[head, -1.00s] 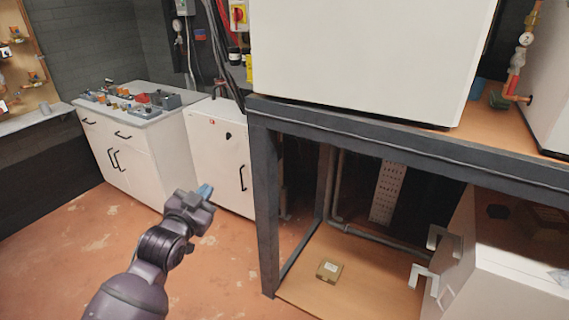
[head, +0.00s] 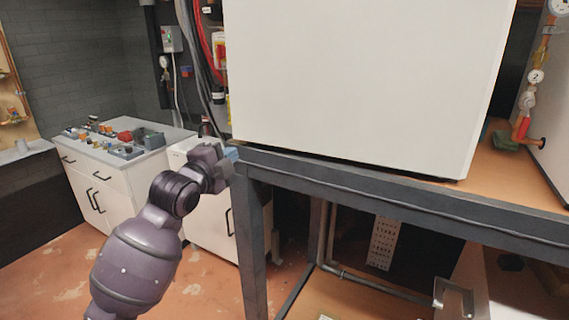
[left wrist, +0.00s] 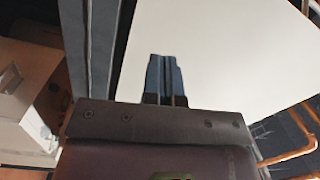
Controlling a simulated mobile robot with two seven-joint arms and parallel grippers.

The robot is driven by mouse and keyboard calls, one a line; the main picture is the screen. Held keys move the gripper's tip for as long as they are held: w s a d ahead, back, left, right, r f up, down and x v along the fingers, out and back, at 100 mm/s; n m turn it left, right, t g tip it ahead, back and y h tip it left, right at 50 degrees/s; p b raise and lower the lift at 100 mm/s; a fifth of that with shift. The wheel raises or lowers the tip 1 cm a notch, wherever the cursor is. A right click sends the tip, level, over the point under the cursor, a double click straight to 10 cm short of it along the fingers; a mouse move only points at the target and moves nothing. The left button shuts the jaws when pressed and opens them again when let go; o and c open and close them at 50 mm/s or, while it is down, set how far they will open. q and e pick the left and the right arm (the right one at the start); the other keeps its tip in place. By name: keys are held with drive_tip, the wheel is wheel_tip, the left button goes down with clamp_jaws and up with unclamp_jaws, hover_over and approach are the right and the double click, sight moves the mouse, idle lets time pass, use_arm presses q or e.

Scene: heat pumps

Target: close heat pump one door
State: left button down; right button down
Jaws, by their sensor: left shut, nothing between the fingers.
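A large white heat pump casing (head: 370,80) stands on a dark steel frame (head: 400,205) with a wooden top. The face toward me is a plain flat panel; I cannot tell whether it is the door. My left gripper (head: 231,154) is shut and empty, by the frame's left corner and the casing's lower left edge. In the left wrist view, the shut blue-grey fingertips (left wrist: 166,66) appear in front of a broad white panel (left wrist: 230,50); contact cannot be told. My right gripper is not in view.
A second white unit (head: 555,110) stands at the far right, beside copper pipework with a gauge (head: 536,77). White cabinets (head: 95,195) line the left wall, with small parts on top. Under the frame are pipes and a white panel with a bracket (head: 455,297). Floor at lower left is clear.

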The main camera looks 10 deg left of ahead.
use_arm(q)
drive_tip(key=m, duration=0.1)
drive_tip(key=m+p, duration=0.1)
drive_tip(key=p, duration=0.1)
approach(263, 133)
drive_tip(key=x, duration=0.6)
drive_tip(key=shift+w+d+p, duration=0.2)
drive_tip(key=shift+w+p, duration=0.15)
drive_tip(key=shift+w, duration=0.4)
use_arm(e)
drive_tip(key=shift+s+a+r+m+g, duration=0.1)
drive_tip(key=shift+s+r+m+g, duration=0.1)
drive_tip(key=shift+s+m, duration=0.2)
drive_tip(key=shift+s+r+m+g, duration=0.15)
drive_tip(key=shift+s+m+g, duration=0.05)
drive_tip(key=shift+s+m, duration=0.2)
use_arm(q)
drive_tip(key=shift+d, duration=0.1)
